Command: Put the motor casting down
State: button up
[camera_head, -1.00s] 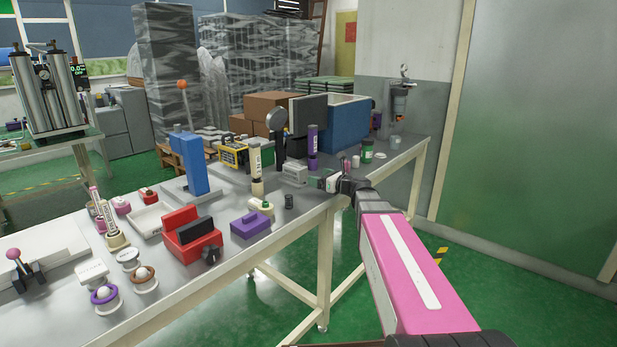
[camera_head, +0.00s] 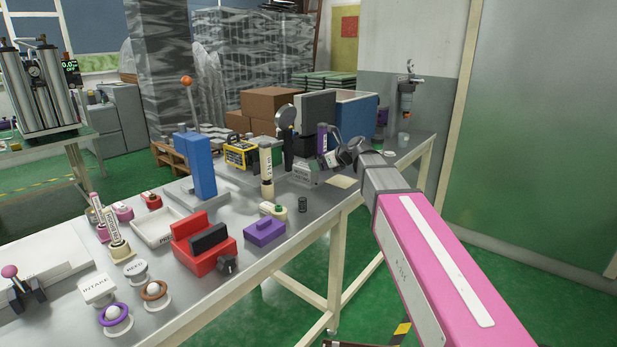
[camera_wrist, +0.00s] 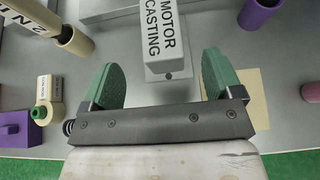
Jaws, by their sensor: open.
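The motor casting (camera_wrist: 158,38), a light grey block with its name in black letters, sits on the grey bench. In the wrist view its near end lies between my gripper's (camera_wrist: 160,76) two green fingers. The fingers are spread, with a gap on each side of the block, and I see no contact. In the head view the casting (camera_head: 305,174) is a small grey block on the bench, and my gripper (camera_head: 322,163) is just beside it, partly hidden by my wrist. The casting's far end is cut off in the wrist view.
A pale yellow square (camera_head: 342,182) lies bare on the bench right of the casting. A purple cylinder (camera_wrist: 258,14) and a cream tube (camera_head: 266,168) stand near. A purple block (camera_head: 264,231) lies farther left.

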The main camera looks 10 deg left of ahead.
aim_at(306, 166)
jog(key=x, duration=0.8)
jog(key=shift+w+a+r, duration=0.1)
jog(key=shift+w, duration=0.1)
jog(key=c, duration=1.5)
